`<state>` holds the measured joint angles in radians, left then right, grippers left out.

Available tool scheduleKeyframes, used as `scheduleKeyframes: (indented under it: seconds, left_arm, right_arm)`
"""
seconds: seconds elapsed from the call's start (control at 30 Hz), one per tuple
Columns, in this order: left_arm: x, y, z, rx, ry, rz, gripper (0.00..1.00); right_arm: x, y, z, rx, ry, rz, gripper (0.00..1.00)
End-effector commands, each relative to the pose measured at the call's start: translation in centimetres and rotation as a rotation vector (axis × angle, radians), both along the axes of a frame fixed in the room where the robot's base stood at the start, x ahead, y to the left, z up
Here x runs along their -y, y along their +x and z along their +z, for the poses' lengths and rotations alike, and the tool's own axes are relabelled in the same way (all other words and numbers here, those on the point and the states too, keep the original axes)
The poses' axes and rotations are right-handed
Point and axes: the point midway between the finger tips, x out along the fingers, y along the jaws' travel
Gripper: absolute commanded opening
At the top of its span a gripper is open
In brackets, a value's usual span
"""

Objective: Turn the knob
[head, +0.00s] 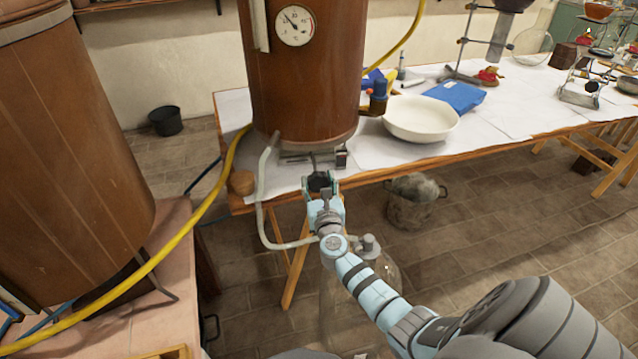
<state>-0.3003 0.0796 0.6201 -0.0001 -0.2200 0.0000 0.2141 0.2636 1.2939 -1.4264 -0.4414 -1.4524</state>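The copper-brown vessel (303,85) stands at the left end of the table, with a round dial gauge (294,25) on its front. Metal fittings (341,158) show under its base. A dark knob-like piece (320,181) sits just below them at the table's front edge. My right gripper (321,184) reaches up to it, its fingers apart on either side of the dark piece. Whether they press on it or only stand around it, I cannot tell. My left gripper is out of view.
A white bowl (421,119) and a blue packet (455,96) lie on the paper-covered table (510,117). A pale bent pipe (263,200) hangs left of my gripper. A yellow hose (190,238) crosses the left side.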

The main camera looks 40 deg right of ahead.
Motion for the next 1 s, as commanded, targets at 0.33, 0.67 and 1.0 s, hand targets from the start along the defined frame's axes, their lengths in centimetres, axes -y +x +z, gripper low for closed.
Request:
scheduleKeyframes:
  seconds: [0.33, 0.67, 1.0]
  left_arm:
    - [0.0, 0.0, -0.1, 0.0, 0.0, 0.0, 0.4]
    - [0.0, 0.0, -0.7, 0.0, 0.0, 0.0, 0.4]
    - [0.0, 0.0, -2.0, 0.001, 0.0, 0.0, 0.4]
  right_arm:
    - [0.0, 0.0, 0.0, 0.006, 0.01, -0.001, 0.2]
    - [0.0, 0.0, -0.2, 0.073, 0.13, -0.001, 0.2]
    - [-0.2, 0.1, -0.2, 0.218, 0.389, 0.0, 0.2]
